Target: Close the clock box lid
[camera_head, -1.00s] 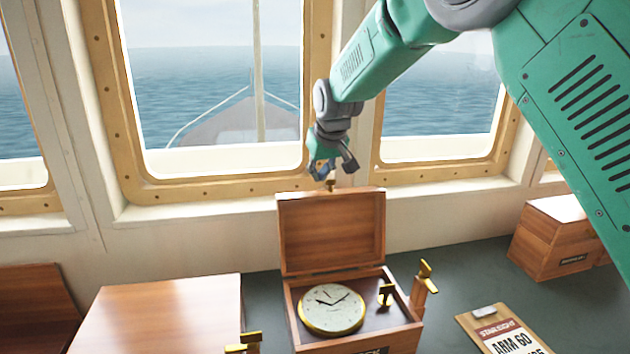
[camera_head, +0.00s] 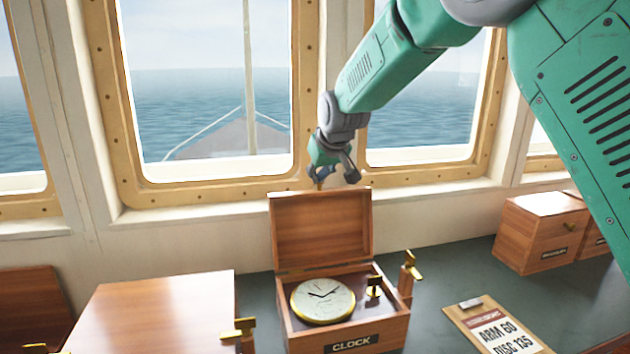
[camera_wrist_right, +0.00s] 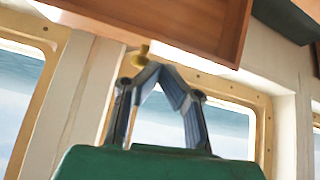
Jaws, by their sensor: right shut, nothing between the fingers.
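The clock box (camera_head: 386,337) is a wooden box with a CLOCK label on its front, standing on the dark counter. Its lid (camera_head: 321,228) stands open, about upright, at the box's back edge. A round gold-rimmed clock (camera_head: 322,300) lies inside. My right gripper (camera_head: 332,179) is above and behind the lid's top edge, with its fingers shut and empty. In the right wrist view the fingertips (camera_wrist_right: 155,68) meet near a small brass piece at the lid's edge (camera_wrist_right: 190,25); I cannot tell whether they touch it. My left gripper is not in view.
A brass latch (camera_head: 410,268) stands at the box's right side. Another closed wooden box (camera_head: 160,312) is close on the left, and more boxes (camera_head: 540,232) stand at right. A clipboard (camera_head: 492,325) lies right of the clock box. The window wall is just behind my gripper.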

